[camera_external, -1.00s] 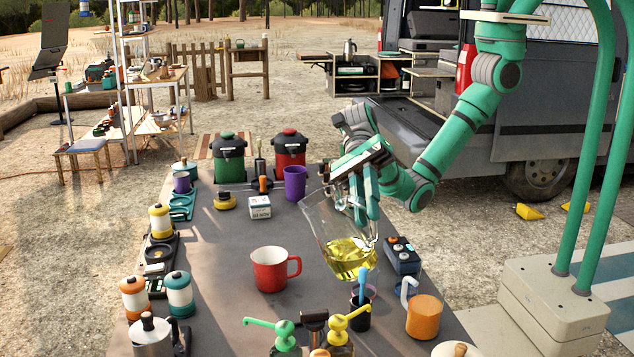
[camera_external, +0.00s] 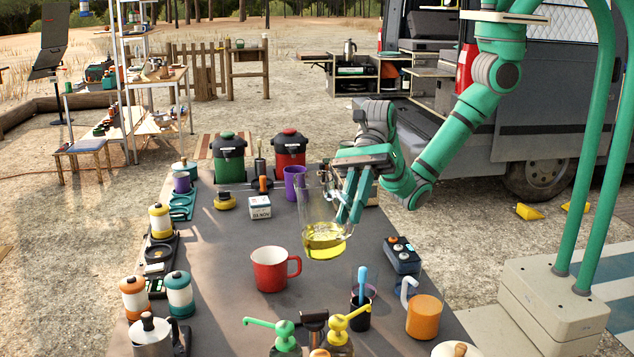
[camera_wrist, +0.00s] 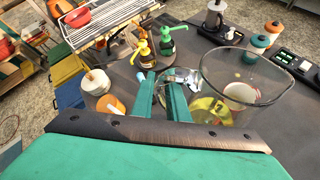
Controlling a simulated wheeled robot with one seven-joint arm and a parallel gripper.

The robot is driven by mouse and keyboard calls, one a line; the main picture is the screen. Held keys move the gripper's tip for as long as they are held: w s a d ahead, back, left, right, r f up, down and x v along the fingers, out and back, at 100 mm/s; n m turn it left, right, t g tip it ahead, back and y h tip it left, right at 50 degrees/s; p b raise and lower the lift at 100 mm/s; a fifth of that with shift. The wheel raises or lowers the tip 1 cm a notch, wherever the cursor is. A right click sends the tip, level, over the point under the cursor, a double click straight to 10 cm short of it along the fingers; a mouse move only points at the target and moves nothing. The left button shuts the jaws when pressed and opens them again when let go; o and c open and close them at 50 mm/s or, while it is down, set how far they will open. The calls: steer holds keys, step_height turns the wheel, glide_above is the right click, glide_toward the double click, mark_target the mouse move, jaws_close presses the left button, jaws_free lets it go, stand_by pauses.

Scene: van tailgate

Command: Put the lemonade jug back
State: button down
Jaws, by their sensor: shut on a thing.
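The lemonade jug (camera_external: 322,238) is clear glass with yellow liquid in its bottom. It is nearly upright over the table (camera_external: 222,292), behind the red mug. My gripper (camera_external: 348,205) is shut on the jug's right side, and its fingers hide part of that side. In the wrist view the jug (camera_wrist: 232,88) is on the right, and the fingers of my gripper (camera_wrist: 163,88) meet its metal handle fitting. I cannot tell whether the jug's base touches the table.
A red mug (camera_external: 270,269) stands just in front of the jug. A purple cup (camera_external: 294,184) and a small white box (camera_external: 260,207) are behind it. A dark box with knobs (camera_external: 402,256) and an orange mug (camera_external: 424,317) are at right. Bare table lies left of the red mug.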

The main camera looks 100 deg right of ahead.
steer(key=w+d+m+t+h, duration=0.1)
steer(key=w+d+t, duration=0.1)
steer(key=d, duration=0.9)
steer(key=w+d+m+t+h, duration=0.1)
steer(key=d+m+t, duration=0.1)
steer(key=d, duration=0.8)
step_height(320, 180, down, 8)
steer(key=shift+d, duration=0.3)
steer(key=shift+w+f, duration=0.1)
steer(key=c, duration=2.1)
jaws_free()
steer(key=shift+f, duration=0.2)
steer(key=o, duration=0.4)
steer(key=shift+c, duration=0.2)
